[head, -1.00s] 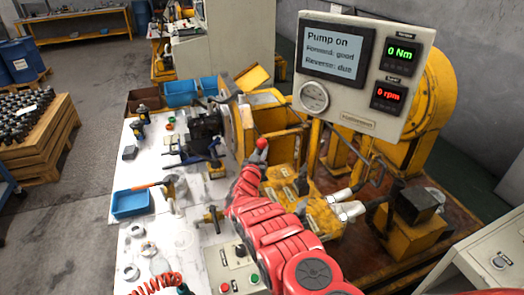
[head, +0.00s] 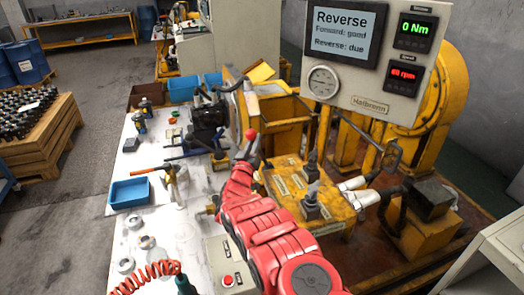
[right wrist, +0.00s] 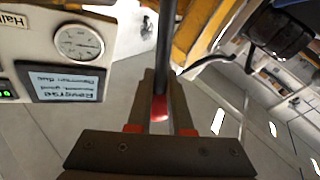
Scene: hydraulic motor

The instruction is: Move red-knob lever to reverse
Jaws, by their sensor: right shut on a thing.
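The red knob (head: 251,134) tops a lever beside the yellow machine, in the middle of the head view. My right gripper (head: 247,157) is around the lever at the knob, with the knob showing above the fingers. In the right wrist view, the dark fingers close on both sides of the red knob (right wrist: 160,108), and the lever's dark rod (right wrist: 167,40) runs up from it. The display (head: 343,34) reads "Reverse", with "Forward: good" and "Reverse: due" below. The torque readout (head: 416,28) shows 0 Nm; the red speed readout (head: 403,75) is hard to read. My left gripper is out of view.
A yellow block with dark fittings (head: 312,200) stands right of my arm. The white bench (head: 190,225) on the left holds a blue tray (head: 130,193), several metal rings and tools. A control box (head: 225,262) with a red button is close to my arm.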

